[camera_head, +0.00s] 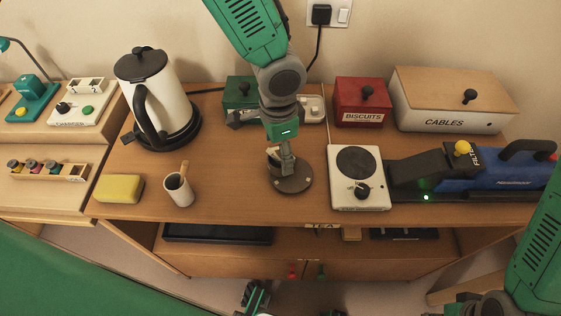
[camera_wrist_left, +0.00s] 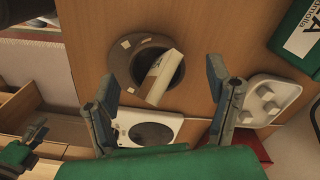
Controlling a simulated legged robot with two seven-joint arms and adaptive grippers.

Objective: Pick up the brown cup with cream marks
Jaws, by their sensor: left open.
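The brown cup with cream marks (camera_wrist_left: 120,65) appears as a round brown shape with a dark hollow in the left wrist view. A cream bar lies across its opening. In the head view what seems to be the cup (camera_head: 302,182) is a dark round shape on the desk, partly covered by my gripper. My left gripper (camera_head: 287,168) points down over it. In the left wrist view its open fingers (camera_wrist_left: 160,80) are apart, with the cup between them in the picture. I cannot tell whether they touch it.
A white hotplate (camera_head: 343,190) stands to the right, and a green box (camera_head: 240,88) and white switch strip (camera_head: 314,110) behind. A pale cup with a stick (camera_head: 178,192), a yellow sponge (camera_head: 119,188) and a kettle (camera_head: 150,90) stand left. The desk (camera_head: 228,190) is clear between pale cup and gripper.

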